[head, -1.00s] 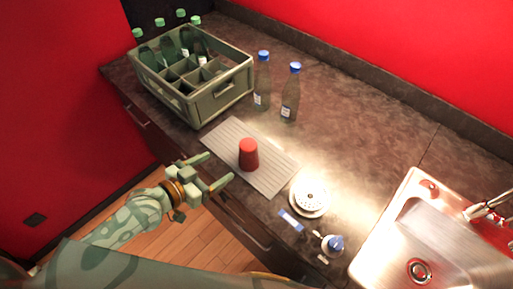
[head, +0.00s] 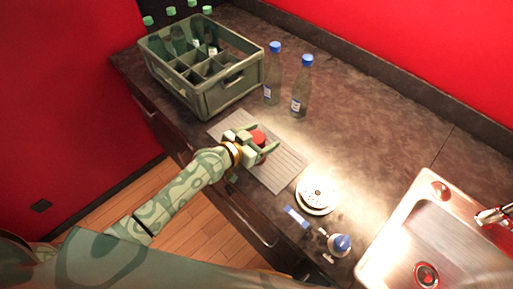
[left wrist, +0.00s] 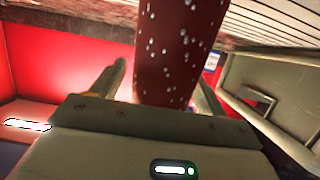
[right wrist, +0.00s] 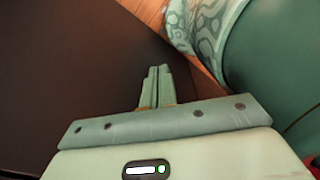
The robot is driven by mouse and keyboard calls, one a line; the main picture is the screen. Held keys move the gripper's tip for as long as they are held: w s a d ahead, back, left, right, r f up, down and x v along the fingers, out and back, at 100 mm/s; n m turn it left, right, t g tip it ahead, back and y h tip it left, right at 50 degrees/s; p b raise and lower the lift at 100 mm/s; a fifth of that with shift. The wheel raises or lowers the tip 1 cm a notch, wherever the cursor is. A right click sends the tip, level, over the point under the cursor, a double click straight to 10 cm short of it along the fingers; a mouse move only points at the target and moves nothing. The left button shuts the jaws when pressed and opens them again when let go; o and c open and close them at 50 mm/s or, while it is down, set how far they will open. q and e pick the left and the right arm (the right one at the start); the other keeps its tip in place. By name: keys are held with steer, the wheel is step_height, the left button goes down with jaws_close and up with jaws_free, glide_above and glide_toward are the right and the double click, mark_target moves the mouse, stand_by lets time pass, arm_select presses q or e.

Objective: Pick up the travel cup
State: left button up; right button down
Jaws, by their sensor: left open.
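The travel cup (head: 258,138) is red and stands on the ribbed light mat (head: 286,168) on the counter. My left gripper (head: 264,147) is at the cup with its fingers on either side of it. In the left wrist view the cup (left wrist: 178,50), dark red with pale drops, fills the space between the two open fingers (left wrist: 160,88). I cannot tell whether either finger touches it. The gripper hides the cup's lower part in the head view. My right gripper (right wrist: 155,88) shows only in the right wrist view, with its fingers together and empty.
A grey-green crate (head: 226,100) with several green-capped bottles stands at the back left. Two blue-capped bottles (head: 272,80) (head: 301,92) stand beyond the mat. A round white strainer-like dish (head: 318,193), a blue-topped item (head: 340,244) and a sink (head: 440,235) lie to the right.

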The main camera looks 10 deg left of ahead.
arm_select(q)
steer(key=c, duration=1.1)
steer(key=shift+c, duration=0.5)
steer(key=shift+r, duration=0.15)
